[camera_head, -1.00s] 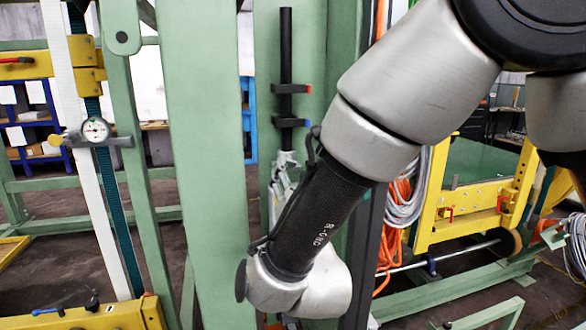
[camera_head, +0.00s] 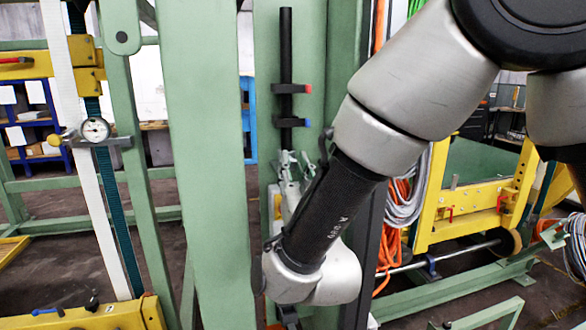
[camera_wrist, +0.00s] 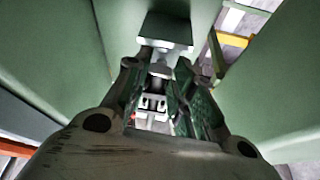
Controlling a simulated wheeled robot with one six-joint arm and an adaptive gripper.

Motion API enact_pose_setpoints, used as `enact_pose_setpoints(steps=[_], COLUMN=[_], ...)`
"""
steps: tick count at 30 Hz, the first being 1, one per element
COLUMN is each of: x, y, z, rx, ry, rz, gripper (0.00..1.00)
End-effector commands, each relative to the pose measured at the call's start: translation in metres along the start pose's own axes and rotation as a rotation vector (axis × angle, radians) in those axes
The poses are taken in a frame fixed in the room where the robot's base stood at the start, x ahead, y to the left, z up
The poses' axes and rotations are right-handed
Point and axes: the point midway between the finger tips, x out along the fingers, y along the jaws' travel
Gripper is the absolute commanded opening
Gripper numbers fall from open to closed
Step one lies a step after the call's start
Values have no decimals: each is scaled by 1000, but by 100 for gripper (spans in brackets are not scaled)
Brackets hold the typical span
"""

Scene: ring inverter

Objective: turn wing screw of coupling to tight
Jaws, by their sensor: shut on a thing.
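My gripper (camera_wrist: 163,66) reaches up a narrow space between green surfaces. In the wrist view its two fingers close in from the left and right on a small grey piece, which I take to be the wing screw (camera_wrist: 160,69) of the coupling. A dark flat block (camera_wrist: 165,30) sits just beyond it. The fingers hide most of the screw, so I cannot read its angle. In the head view the gripper (camera_head: 288,162) shows partly above my wrist, just below the black upright rod; my forearm covers part of the area.
The black rod (camera_head: 286,45) carries two dark clamps with red and blue ends. A broad green post (camera_head: 210,160) stands close on the left. Coiled cables (camera_head: 405,200) hang on the right, near a yellow frame (camera_head: 437,200). A dial gauge (camera_head: 96,130) is farther left.

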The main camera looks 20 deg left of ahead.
Motion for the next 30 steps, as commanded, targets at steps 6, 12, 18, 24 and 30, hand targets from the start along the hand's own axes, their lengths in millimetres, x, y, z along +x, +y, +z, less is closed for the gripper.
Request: enact_pose_setpoints(steps=[6, 12, 18, 24, 30], x=[0, 0, 0, 0, -15], y=[2, 2, 1, 1, 1], z=[0, 0, 0, 0, 0], rx=[-129, -128, -127, -126, -127], ry=[-1, -1, 0, 0, -1], rz=[-52, -51, -51, -51, -55], gripper=[1, 1, 46, 46, 46])
